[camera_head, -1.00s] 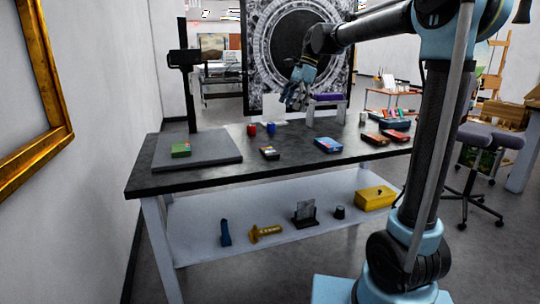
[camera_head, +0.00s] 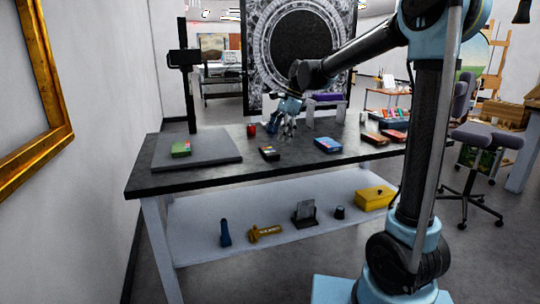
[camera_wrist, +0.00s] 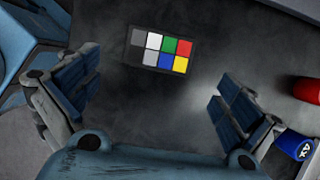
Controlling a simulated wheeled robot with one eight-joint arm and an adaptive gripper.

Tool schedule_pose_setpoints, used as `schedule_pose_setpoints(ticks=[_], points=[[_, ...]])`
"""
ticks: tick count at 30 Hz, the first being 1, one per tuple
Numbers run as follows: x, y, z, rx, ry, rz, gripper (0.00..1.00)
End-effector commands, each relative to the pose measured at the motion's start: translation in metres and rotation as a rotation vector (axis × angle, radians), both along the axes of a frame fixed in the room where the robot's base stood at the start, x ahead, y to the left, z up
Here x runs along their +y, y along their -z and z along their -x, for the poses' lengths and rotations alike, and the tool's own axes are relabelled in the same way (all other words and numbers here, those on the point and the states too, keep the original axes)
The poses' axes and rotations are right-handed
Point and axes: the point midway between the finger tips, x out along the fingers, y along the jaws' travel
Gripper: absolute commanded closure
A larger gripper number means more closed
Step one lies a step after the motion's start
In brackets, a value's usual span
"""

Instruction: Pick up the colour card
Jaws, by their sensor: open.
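The colour card (camera_wrist: 160,50) is a small dark rectangle with two rows of coloured squares, including white, green, red, blue and yellow. It lies flat on the dark tabletop in the upper middle of the wrist view. In the head view it seems to be the small dark item (camera_head: 269,153) near the table's front edge. My gripper (camera_wrist: 155,100) is open and empty, with its fingers wide apart below and to either side of the card in the picture. In the head view my gripper (camera_head: 289,134) hangs above the table, behind and right of the card.
A red cylinder (camera_wrist: 307,90) and a blue cylinder (camera_wrist: 295,145) stand close to the right finger. On the table (camera_head: 220,180) are a grey board (camera_head: 215,155) with a green item, a blue box (camera_head: 328,145) and several coloured boxes at right. Bare tabletop surrounds the card.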

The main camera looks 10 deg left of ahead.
Motion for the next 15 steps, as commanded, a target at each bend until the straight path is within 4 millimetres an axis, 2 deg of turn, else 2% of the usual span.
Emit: schedule_pose_setpoints(ticks=[9, 15], points=[[0.017, 0.032, 0.012, -0.001, -0.002, 0.000, 0.00], [0.022, 0.044, 0.015, -0.001, -0.001, -0.001, 0.00]])
